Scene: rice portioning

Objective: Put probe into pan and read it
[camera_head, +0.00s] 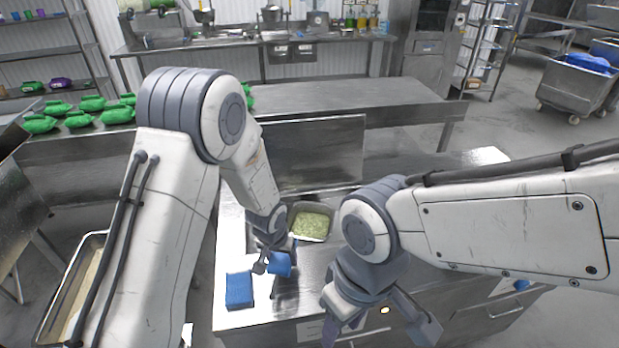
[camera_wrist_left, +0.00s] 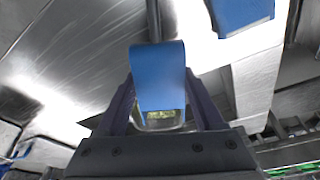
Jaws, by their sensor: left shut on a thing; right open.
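The pan (camera_head: 296,210) holds pale green food and stands on the steel counter (camera_head: 255,321), in the middle of the head view. My left gripper (camera_head: 268,265) is just in front of the pan, shut on a blue body that I take for the probe (camera_head: 283,262). The probe also shows between the left fingers in the left wrist view (camera_wrist_left: 158,70). No probe tip or reading is visible. A strip of green food shows below the blue body there. My right gripper (camera_head: 380,325) is open and empty, over the counter's front edge.
A second blue block (camera_head: 239,290) lies on the counter left of the left gripper; a blue block also shows in the left wrist view (camera_wrist_left: 243,14). Green containers (camera_head: 117,114) stand on the back-left table. A long tray (camera_head: 68,285) is at lower left. The counter's right part is clear.

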